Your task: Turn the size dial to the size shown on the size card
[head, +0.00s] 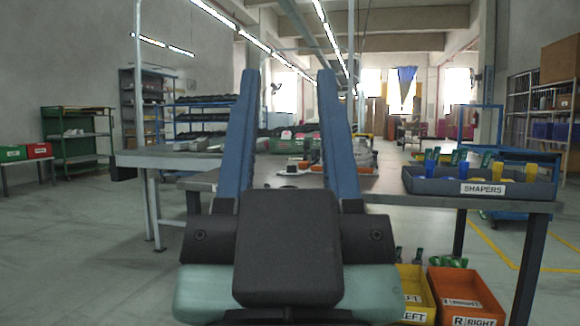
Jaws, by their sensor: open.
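My gripper (288,78) fills the middle of the head view, close to the camera. Its two blue fingers stand well apart, with nothing held between them. I cannot make out the size dial or the size card; the gripper hides part of the workbench (382,183) behind it. Small dark, white and orange items (296,172) show on the bench between the fingers, too small to identify.
A grey tray labelled SHAPERS (434,186) stands on the bench at right. Below are a yellow bin (416,292) and an orange bin labelled RIGHT (467,296). A grey table (160,158) stands left. Open floor lies at far left.

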